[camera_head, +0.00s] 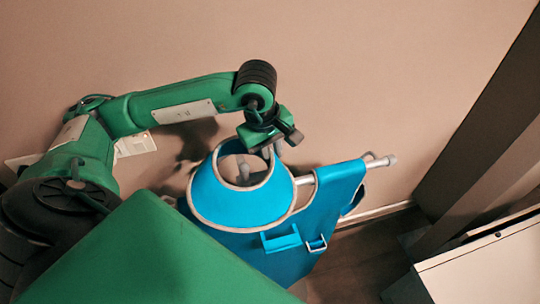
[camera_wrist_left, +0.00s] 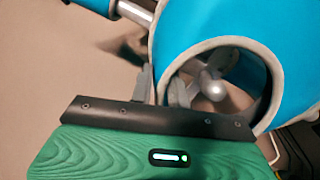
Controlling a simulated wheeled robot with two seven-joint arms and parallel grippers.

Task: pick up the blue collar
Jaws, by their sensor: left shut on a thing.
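The blue collar (camera_head: 243,203), a cone-like ring with grey edging, hangs by the wall in front of a blue apron. My left gripper (camera_head: 262,152) is at the collar's upper rim. In the left wrist view the collar (camera_wrist_left: 290,45) fills the right side, and its edge passes between the two grey fingers of the left gripper (camera_wrist_left: 162,88), which are shut on it. A grey peg with a rounded end (camera_wrist_left: 213,88) shows through the collar's opening. Whether the collar still rests on the peg cannot be told. My right gripper is not in view.
The blue apron (camera_head: 340,190) hangs on a grey rail (camera_head: 381,161) close beside and behind the collar. A white cabinet (camera_head: 485,268) stands at lower right, near a dark brown post (camera_head: 480,130). A wall switch plate (camera_head: 136,144) is behind my left arm. The wall above is clear.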

